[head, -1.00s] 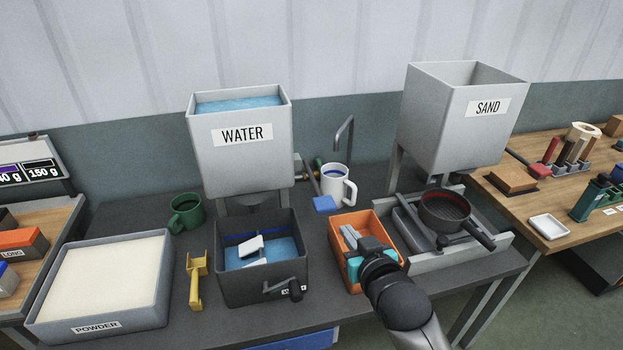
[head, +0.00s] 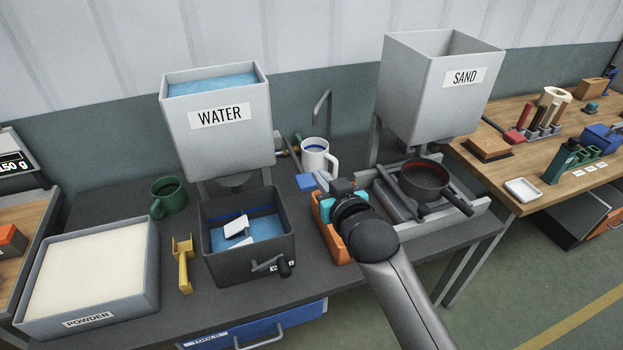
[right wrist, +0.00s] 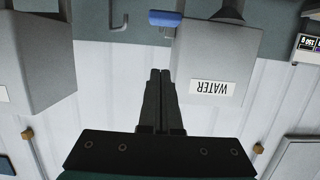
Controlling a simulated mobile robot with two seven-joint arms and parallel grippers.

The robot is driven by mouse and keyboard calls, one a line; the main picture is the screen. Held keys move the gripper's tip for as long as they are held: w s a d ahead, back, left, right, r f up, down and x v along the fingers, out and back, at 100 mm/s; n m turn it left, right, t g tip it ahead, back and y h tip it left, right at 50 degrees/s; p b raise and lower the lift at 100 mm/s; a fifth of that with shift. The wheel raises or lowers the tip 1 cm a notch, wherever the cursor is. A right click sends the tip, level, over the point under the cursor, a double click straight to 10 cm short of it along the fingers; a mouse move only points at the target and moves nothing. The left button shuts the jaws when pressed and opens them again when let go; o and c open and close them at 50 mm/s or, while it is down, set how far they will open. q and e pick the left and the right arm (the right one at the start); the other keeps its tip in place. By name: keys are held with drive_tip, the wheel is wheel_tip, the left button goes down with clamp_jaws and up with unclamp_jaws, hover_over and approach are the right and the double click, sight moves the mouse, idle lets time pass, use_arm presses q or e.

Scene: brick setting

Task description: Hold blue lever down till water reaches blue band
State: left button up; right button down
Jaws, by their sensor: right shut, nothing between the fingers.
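The blue lever (head: 306,183) sticks out in front of the white mug, low at the right of the grey WATER tank (head: 215,135). The lever also shows in the right wrist view (right wrist: 165,18). My right gripper (head: 323,180) is shut and empty, its fingertips close to the right of the lever in the head view. In the right wrist view its closed fingers (right wrist: 160,72) appear apart from the lever. The white mug (head: 316,157) stands upright and shows blue inside; I cannot tell band from water there. My left gripper is out of view.
An orange bin (head: 342,252) lies under my right arm. A dark basin (head: 250,267) with water, a blue line and a crank stands left of it. A pan (head: 425,180) sits at the right below the SAND tank (head: 440,95). A green mug (head: 168,196) stands left.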

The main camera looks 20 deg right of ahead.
drive_tip(key=w+f, duration=0.5)
drive_tip(key=w, duration=0.1)
drive_tip(key=shift+w+f, duration=0.15)
drive_tip(key=shift+f, duration=0.2)
drive_tip(key=shift+a, duration=0.1)
